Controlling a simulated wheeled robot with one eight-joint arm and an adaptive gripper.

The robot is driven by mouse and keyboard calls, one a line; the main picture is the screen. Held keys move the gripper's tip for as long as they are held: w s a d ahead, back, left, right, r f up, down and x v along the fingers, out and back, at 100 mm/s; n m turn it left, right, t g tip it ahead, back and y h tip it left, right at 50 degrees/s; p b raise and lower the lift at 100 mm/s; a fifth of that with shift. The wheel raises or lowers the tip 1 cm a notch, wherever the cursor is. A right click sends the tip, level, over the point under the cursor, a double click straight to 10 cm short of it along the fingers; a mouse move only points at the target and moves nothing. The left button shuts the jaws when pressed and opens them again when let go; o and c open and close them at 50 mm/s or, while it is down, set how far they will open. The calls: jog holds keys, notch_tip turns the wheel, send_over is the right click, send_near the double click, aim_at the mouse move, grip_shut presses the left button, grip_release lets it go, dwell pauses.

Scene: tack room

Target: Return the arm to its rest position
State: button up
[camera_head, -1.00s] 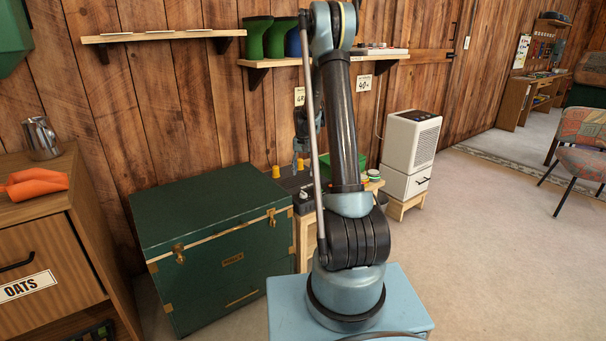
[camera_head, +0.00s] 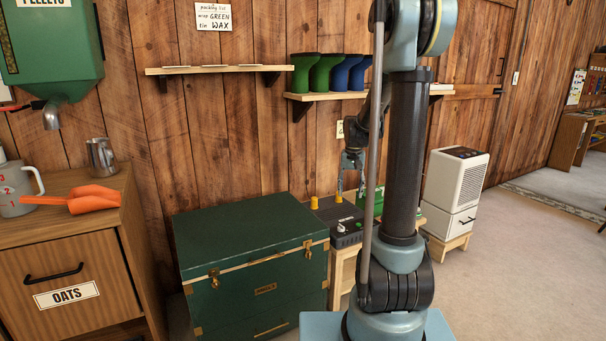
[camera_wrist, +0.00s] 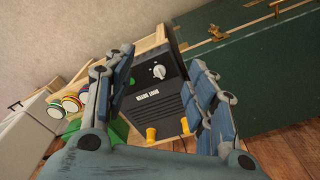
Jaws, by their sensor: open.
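My gripper (camera_head: 351,162) hangs fingers-down in the head view, left of my upright arm and above a small wooden stand (camera_head: 341,270). In the wrist view my gripper (camera_wrist: 165,78) has its blue-grey fingers spread apart with nothing held between them. Between and beyond the fingers is a black box (camera_wrist: 155,90) with a white dial and yellow pegs. It also shows on the stand in the head view (camera_head: 335,213). The fingers look apart from it. My arm partly hides the stand and the things on it.
A green trunk (camera_head: 250,255) stands left of the stand. A wooden cabinet (camera_head: 75,260) holds an orange scoop (camera_head: 85,200) and a metal jug (camera_head: 101,157). Wall shelves (camera_head: 215,70) hang behind, one with green and blue boots (camera_head: 325,75). A white appliance (camera_head: 456,180) stands right; open floor (camera_head: 530,250) lies beyond.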

jog(key=s+r+n, duration=0.1)
jog(key=s+r, duration=0.1)
jog(key=s, duration=0.7)
jog(key=s+r, duration=0.2)
jog(key=s, duration=0.8)
jog(key=s+f, duration=0.3)
jog(key=s, duration=0.4)
jog(key=s+f+n+t, duration=0.1)
jog(key=s+f, duration=0.3)
jog(key=s, duration=0.3)
jog(key=shift+s+d+t, duration=0.3)
jog(key=shift+s, duration=0.05)
jog(key=shift+w, duration=0.1)
jog(key=shift+w+f, duration=0.2)
jog(key=shift+w, duration=0.1)
